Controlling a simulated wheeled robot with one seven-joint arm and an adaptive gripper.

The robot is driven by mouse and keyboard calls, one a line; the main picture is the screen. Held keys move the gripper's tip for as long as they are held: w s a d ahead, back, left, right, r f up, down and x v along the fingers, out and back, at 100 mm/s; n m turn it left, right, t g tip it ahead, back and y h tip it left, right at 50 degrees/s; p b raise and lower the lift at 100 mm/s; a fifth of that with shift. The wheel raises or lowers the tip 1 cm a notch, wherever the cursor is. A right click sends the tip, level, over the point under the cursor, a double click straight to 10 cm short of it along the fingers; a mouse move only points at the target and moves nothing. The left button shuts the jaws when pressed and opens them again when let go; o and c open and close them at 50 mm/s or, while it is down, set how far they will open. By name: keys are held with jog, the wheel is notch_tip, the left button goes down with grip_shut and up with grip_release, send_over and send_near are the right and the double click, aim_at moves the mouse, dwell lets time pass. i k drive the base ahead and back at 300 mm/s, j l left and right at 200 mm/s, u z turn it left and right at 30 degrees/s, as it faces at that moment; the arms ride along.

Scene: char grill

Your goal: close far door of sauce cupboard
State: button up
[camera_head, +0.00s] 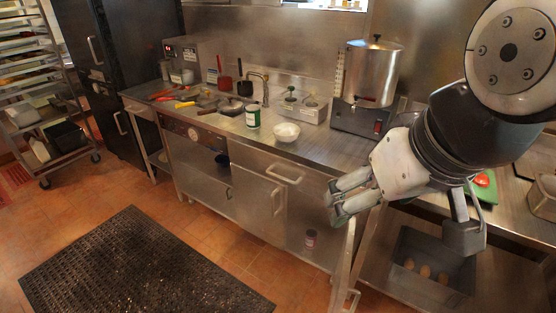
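The sauce cupboard is the steel cabinet under the counter (345,148). One of its doors (343,262) stands open on the right, seen nearly edge-on, with a bar handle low on it. Farther left, a flat door panel (256,190) with an upright handle (277,202) looks flush with the front; I cannot tell whether it is fully shut. A small jar (310,239) shows low between the two doors. My gripper (337,201) is above the open door's top edge, its fingers pointing left. It appears empty, and its finger gap is unclear.
On the counter are a green can (253,117), a white bowl (285,132), a large steel pot (372,72) and several utensils. A dark bin (432,265) sits on the lower shelf at right. A black mat (140,265) covers the floor at left; nothing stands on it.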

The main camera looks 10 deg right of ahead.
aim_at(339, 290)
jog(key=k+l, duration=0.4)
jog(key=l, duration=0.15)
jog(key=k+l, duration=0.35)
jog(key=l, duration=0.2)
jog(key=k, duration=0.3)
